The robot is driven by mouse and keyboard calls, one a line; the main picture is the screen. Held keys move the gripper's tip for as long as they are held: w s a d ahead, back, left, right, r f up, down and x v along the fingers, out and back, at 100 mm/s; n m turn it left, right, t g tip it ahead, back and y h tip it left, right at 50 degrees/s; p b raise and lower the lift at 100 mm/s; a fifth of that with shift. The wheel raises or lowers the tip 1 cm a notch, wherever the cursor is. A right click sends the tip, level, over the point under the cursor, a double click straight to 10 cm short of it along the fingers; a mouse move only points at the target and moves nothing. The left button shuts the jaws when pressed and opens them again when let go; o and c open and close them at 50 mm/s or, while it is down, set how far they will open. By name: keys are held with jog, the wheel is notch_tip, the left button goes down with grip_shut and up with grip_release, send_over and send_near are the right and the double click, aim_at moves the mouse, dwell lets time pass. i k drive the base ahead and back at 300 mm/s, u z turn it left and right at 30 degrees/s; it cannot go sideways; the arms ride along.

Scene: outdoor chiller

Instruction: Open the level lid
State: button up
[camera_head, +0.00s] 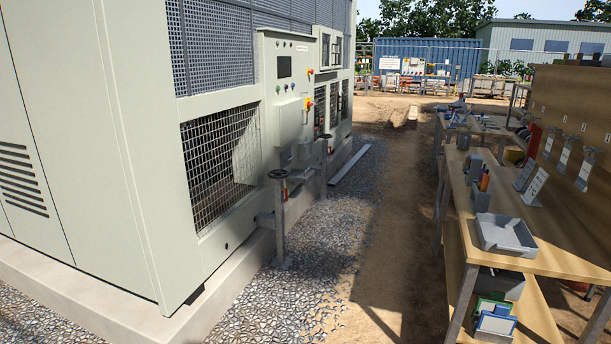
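I cannot make out which part is the level lid. The large pale chiller housing (75,150) fills the left side. A control cabinet (268,50) with a dark screen, small buttons and red and yellow switches stands out from its side. A pale box-like panel (288,115) sits below the screen, and I cannot tell whether it is a lid. My gripper is not in view.
A wooden workbench (545,258) with a grey tray (505,243) runs along the right. A gravel and dirt lane between them is mostly clear. A concrete plinth (215,305) edges the chiller.

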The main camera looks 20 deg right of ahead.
aim_at(306, 171)
jog(key=z, duration=1.15)
jog(key=i, duration=3.85)
